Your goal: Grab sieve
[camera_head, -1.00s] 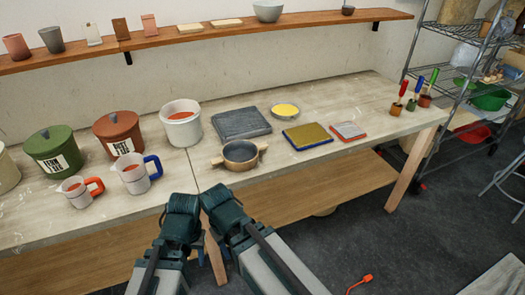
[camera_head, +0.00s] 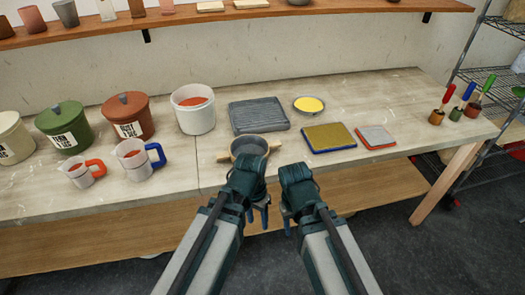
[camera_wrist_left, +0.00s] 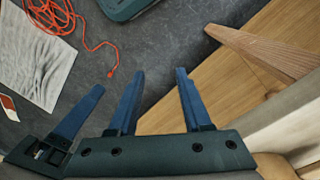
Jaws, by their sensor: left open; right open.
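The sieve (camera_head: 255,145) appears to be the round, tan-rimmed vessel with a grey inside and two side handles, sitting on the workbench near its front edge. My left gripper (camera_head: 259,216) is open and empty, in front of the bench edge and just below the sieve in the head view; its wrist covers part of the sieve's lower rim. My right gripper (camera_head: 290,216) is open and empty beside it, to the right. In the left wrist view, blue fingers (camera_wrist_left: 130,98) stand apart over the floor, with nothing between them. The sieve is not visible there.
A grey slab (camera_head: 258,116) lies behind the sieve, with a yellow-filled dish (camera_head: 309,105) and a yellow-topped screen (camera_head: 328,137) to the right. A white bucket (camera_head: 193,110) and a blue-handled jug (camera_head: 135,160) stand left. An orange cable (camera_wrist_left: 60,18) lies on the floor.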

